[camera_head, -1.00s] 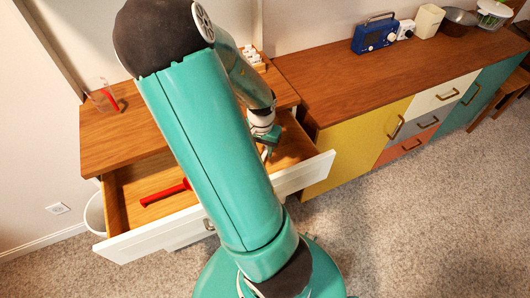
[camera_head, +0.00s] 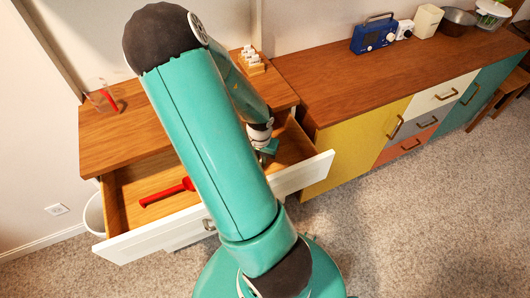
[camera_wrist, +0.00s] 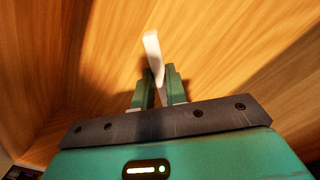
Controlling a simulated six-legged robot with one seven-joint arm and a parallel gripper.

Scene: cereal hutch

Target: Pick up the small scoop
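An open drawer (camera_head: 128,240) holds a red utensil (camera_head: 168,193) lying on its wooden floor at the left. My gripper (camera_head: 268,147) is down inside the right part of the drawer, partly hidden by my arm in the head view. In the wrist view my gripper's two green fingers (camera_wrist: 159,88) are close together, with a slim white piece (camera_wrist: 152,48) between them that fills the gap. The white piece looks like the handle of the small scoop and sticks out past the fingertips. The rest of it is hidden by the gripper.
The drawer's walls and white front surround my gripper. On the wooden top (camera_head: 125,133) stand a clear container with a red part (camera_head: 107,99) and a small rack of white-topped items (camera_head: 250,62). A long sideboard (camera_head: 380,85) stands at the right.

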